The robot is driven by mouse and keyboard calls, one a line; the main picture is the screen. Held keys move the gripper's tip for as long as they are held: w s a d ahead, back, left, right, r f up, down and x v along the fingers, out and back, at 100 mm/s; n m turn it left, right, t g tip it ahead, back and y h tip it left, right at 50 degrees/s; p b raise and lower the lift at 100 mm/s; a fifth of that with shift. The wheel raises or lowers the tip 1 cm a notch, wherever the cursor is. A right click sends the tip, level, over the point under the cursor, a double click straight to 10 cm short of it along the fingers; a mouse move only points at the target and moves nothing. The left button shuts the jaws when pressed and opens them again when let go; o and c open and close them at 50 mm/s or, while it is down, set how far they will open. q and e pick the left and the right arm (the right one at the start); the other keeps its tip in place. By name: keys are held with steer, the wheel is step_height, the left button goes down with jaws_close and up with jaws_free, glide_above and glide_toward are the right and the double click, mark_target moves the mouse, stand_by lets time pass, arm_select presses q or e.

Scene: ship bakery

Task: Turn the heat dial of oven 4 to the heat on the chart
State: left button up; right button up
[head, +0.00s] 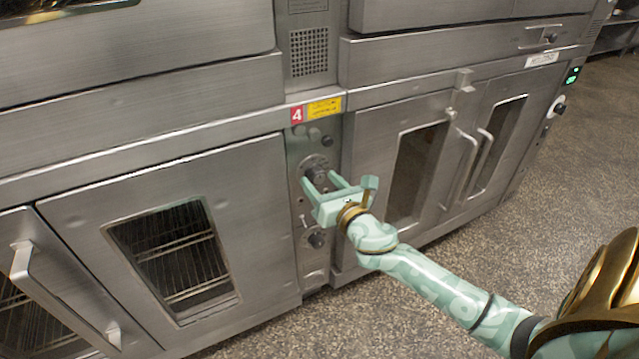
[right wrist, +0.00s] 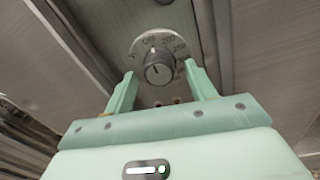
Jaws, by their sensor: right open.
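The heat dial (head: 318,173) of oven 4 is a dark round knob on the narrow control panel below the red 4 label (head: 297,115). In the right wrist view the dial (right wrist: 159,67) sits on a round scale plate (right wrist: 141,46) with printed numbers, too small to read surely. My right gripper (head: 320,181) is open in front of the dial. In the right wrist view its fingers (right wrist: 160,80) stand left and right of the dial, with gaps showing; I cannot tell how deep they reach. No heat chart can be made out. My left gripper is not in view.
A yellow label (head: 324,107) is beside the red one. Oven doors with handles (head: 66,300) flank the panel. Speckled floor (head: 460,235) lies open to the right.

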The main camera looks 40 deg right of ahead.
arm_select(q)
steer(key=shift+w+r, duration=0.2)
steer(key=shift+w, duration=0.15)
arm_select(e)
steer(key=shift+w+d, duration=0.1)
steer(key=shift+w, duration=0.2)
steer(key=shift+r, duration=0.1)
steer(key=c, duration=1)
